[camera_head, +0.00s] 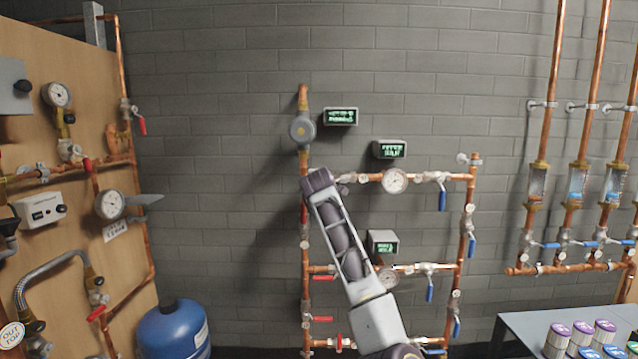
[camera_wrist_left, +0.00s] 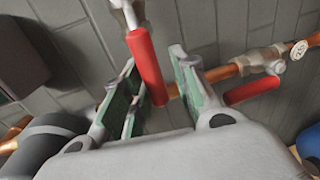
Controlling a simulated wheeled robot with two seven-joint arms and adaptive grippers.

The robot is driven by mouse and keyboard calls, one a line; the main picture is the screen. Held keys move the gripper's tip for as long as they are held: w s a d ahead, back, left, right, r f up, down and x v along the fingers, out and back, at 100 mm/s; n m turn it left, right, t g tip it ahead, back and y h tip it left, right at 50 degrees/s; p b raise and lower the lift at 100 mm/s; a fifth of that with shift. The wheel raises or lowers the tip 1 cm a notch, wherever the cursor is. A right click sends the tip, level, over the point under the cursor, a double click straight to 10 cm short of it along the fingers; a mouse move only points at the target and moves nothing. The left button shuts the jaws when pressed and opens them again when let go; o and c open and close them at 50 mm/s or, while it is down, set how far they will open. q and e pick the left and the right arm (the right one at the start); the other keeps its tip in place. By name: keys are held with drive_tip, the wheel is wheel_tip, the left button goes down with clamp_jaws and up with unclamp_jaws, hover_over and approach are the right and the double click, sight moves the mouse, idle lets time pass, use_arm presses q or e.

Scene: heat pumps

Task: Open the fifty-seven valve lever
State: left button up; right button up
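In the left wrist view a red valve lever (camera_wrist_left: 147,65) hangs from a metal valve stem and reaches down between the green-padded fingers of my left gripper (camera_wrist_left: 158,88). The fingers stand apart on both sides of it, with gaps showing. A second red lever (camera_wrist_left: 252,90) lies outside the right finger, by a copper pipe (camera_wrist_left: 225,73). A round tag (camera_wrist_left: 299,49) there is too small to read surely. In the head view an arm of mine rises at the centre before the vertical copper pipe (camera_head: 304,260); its gripper is hidden. My right gripper is not seen.
Pipework with gauges (camera_head: 395,181) and blue levers (camera_head: 442,200) is on the brick wall right of the arm. A wooden panel (camera_head: 85,100) and a blue tank (camera_head: 172,330) stand left. A table (camera_head: 520,325) with cans is at lower right.

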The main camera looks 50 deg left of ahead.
use_arm(q)
drive_tip(key=shift+o, duration=0.4)
drive_tip(key=shift+r, duration=0.1)
drive_tip(key=v, duration=1.2)
idle(0.6)
